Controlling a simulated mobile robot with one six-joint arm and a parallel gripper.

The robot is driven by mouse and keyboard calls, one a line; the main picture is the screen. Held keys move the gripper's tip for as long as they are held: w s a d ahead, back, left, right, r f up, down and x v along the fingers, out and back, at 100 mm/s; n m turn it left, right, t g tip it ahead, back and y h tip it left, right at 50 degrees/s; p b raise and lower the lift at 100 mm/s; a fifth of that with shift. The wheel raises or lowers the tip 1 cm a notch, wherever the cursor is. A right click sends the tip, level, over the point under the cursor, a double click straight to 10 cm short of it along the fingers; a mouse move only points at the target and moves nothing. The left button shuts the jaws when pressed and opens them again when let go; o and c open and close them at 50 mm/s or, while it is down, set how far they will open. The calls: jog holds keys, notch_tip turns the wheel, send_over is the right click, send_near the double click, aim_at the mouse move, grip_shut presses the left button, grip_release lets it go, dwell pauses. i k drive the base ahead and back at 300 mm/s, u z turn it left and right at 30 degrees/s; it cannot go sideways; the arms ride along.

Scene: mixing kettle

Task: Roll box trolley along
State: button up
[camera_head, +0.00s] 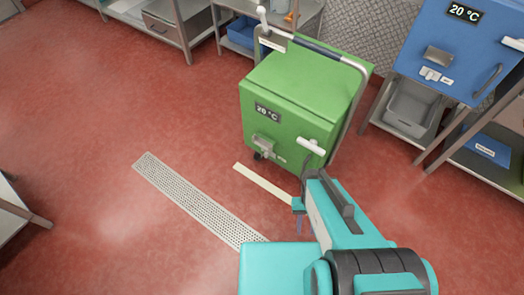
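The box trolley (290,105) is a green box on casters with a "20 °C" display on its front and a metal push handle (318,50) with a dark grip along its top. It stands on the red floor in the upper middle of the head view. My teal arm reaches up from the bottom right, and its end, my gripper (300,205), is low in front of the trolley, near its front right corner. The fingers are small and partly hidden by the arm. I cannot tell whether they are open or touch anything.
A blue box (465,45) with a "20 °C" display stands on a metal rack at the right, with a grey bin (408,108) below. Metal tables line the back. A floor drain grate (195,195) lies left of my arm. The floor at the left is mostly clear.

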aim_at(329, 83)
jog(key=z, duration=0.35)
jog(key=k, duration=0.15)
jog(key=u, duration=1.85)
jog(key=k, duration=0.55)
jog(key=z, duration=0.45)
jog(key=k, duration=0.8)
jog(key=z, duration=0.6)
jog(key=i, duration=1.65)
jog(key=u, duration=0.25)
